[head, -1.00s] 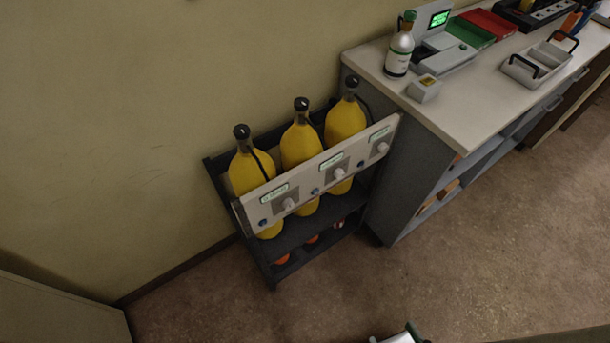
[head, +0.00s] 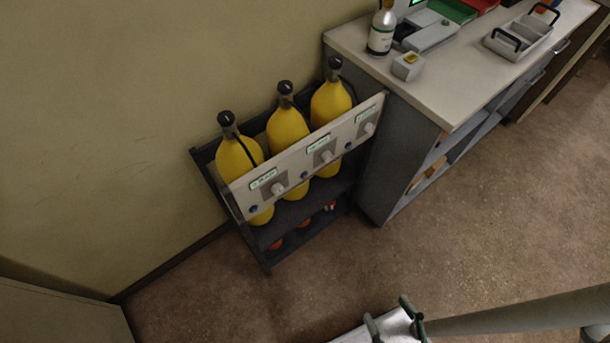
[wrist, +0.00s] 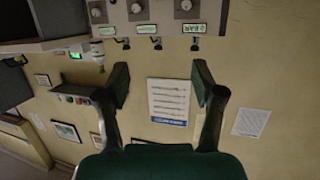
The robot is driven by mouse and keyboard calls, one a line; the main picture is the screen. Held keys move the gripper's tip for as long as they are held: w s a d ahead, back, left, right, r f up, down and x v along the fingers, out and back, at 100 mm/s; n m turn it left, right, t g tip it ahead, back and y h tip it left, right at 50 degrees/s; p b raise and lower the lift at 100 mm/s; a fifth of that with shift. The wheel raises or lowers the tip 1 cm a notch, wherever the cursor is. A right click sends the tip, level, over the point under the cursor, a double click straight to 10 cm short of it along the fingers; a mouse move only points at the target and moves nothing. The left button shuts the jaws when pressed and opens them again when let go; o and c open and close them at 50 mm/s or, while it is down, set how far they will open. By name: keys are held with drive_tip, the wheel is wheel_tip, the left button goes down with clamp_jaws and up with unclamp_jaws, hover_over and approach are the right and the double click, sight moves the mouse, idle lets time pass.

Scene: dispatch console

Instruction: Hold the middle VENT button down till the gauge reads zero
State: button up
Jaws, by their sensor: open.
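A pale panel (head: 290,165) runs across the front of a dark rack holding three yellow cylinders. It has three lit displays, three pale round knobs and small blue buttons. The middle blue button (head: 304,175) sits low on the panel, left of the middle knob (head: 326,156). The middle display (head: 319,145) is too small to read. My gripper (head: 388,314) is open and empty at the bottom of the head view, well apart from the panel. In the wrist view, my gripper's fingers (wrist: 161,80) are spread, with the panel (wrist: 160,12) upside down at the top edge.
A grey counter (head: 440,90) stands right of the rack, bearing a bottle (head: 381,32), a small box with a yellow top (head: 408,66) and a tray (head: 518,36). The floor (head: 450,240) before the rack is clear. Posters hang on the wall in the wrist view.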

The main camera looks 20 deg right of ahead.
clamp_jaws()
idle(1.3)
